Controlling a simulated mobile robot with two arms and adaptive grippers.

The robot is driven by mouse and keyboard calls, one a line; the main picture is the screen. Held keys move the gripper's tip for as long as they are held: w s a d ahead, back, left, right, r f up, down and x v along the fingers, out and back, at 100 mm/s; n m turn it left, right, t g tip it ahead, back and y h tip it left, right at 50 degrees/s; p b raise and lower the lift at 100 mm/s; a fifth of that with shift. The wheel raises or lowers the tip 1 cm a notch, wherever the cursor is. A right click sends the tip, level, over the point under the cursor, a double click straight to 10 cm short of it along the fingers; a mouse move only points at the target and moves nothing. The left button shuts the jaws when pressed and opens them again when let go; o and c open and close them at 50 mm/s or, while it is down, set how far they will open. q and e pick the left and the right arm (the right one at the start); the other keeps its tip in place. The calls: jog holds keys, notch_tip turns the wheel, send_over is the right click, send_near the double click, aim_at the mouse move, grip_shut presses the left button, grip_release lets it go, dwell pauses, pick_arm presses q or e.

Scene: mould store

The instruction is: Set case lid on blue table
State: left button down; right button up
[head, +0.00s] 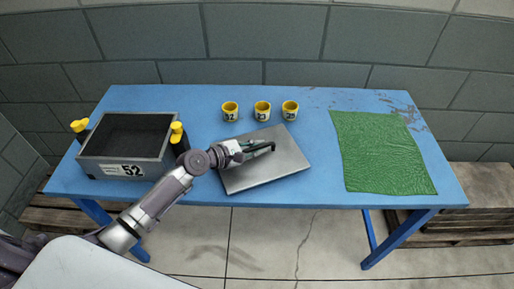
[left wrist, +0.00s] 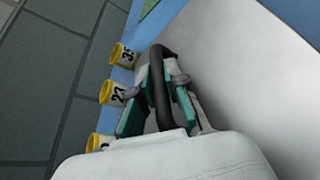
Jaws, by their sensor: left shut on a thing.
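The case lid (head: 265,170) is a flat grey plate with a dark handle (left wrist: 162,75) on top. In the head view it lies over the middle front of the blue table (head: 320,185), turned a little. I cannot tell whether it touches the table. My left gripper (head: 257,150) is shut on the handle; its green-lined fingers sit on both sides of the handle in the left wrist view (left wrist: 158,100). The open grey case (head: 125,168), labelled 52, stands at the table's left with yellow-topped latches at its sides. My right gripper is not in view.
Three yellow cups with number labels, the left (head: 230,111), middle (head: 262,110) and right (head: 290,110), stand behind the lid. A green cloth (head: 383,152) covers part of the table's right. Bare table shows between lid and cloth. Wooden pallets (head: 480,190) stand beyond the table's right end.

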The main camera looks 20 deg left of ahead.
pick_arm(q)
jog(key=c, duration=1.3)
grip_release()
jog(key=shift+f, duration=0.1)
jog(key=shift+o, duration=0.6)
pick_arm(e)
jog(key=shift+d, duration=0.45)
pick_arm(q)
jog(key=v, duration=1.1)
jog(key=shift+b, duration=0.3)
jog(key=shift+s+a+r, duration=0.3)
jog(key=shift+s, duration=0.15)
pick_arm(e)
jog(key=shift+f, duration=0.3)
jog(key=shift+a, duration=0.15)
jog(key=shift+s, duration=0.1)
